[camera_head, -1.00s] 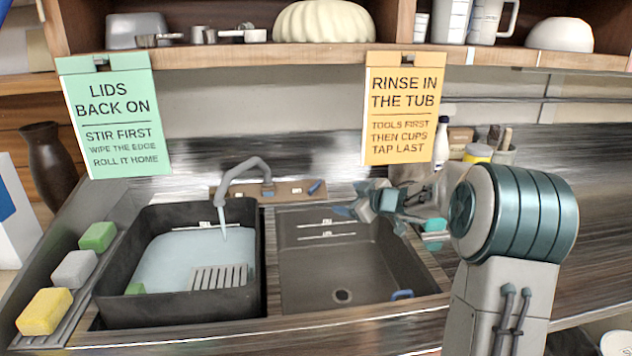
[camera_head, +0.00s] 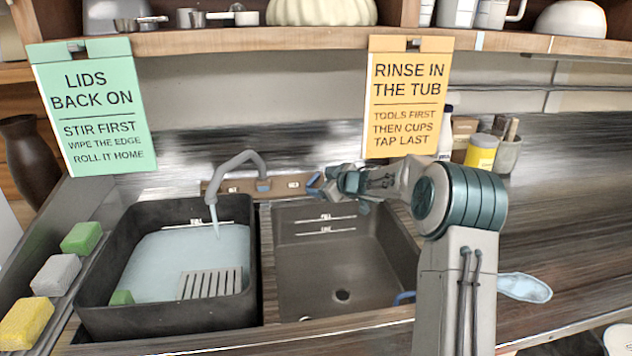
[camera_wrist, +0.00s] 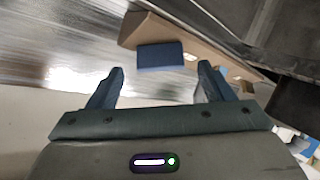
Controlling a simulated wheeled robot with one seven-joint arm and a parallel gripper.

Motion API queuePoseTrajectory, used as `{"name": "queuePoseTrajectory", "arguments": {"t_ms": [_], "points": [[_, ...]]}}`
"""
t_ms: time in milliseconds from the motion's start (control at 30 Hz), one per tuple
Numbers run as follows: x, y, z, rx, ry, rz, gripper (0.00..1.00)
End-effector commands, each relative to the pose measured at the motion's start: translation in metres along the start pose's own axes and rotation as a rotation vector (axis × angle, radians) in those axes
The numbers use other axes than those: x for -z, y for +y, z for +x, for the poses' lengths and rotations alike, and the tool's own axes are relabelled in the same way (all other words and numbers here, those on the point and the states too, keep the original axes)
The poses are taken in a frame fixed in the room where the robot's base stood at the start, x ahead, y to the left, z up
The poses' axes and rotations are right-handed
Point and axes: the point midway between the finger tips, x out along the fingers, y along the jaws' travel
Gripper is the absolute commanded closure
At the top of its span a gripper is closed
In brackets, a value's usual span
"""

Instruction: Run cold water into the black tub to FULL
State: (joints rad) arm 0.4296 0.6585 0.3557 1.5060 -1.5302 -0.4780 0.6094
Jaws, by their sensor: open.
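The black tub (camera_head: 82,300) stands at the left and holds pale blue water (camera_head: 165,262). The grey tap (camera_head: 240,158) behind it runs a thin stream (camera_head: 216,222) into the tub. The water surface lies close below the white marked line (camera_head: 197,223) on the tub's back wall; the label is too small to read surely. My gripper (camera_head: 322,186) is at the right end of the tap's base. In the wrist view, my gripper (camera_wrist: 161,74) is open, with a blue tap handle (camera_wrist: 160,55) just ahead between the fingertips, apparently untouched.
A grey slatted piece (camera_head: 210,284) and a green block (camera_head: 121,297) are in the tub. An empty basin (camera_head: 340,265) is to its right. Sponges (camera_head: 55,275) line the left ledge. Two signs hang from the shelf. A yellow-labelled jar (camera_head: 482,153) stands behind my arm.

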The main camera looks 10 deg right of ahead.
Motion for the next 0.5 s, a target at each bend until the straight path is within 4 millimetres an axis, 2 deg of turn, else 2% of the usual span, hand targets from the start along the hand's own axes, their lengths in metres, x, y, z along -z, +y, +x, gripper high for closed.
{"name": "queuePoseTrajectory", "arguments": {"t_ms": [33, 200, 500], "points": [[0.000, -0.001, 0.009, 0.002, 0.001, 0.000, 0.25], [0.001, -0.002, 0.026, 0.003, 0.002, 0.000, 0.25], [0.001, -0.001, 0.032, 0.001, 0.000, -0.001, 0.25]]}}
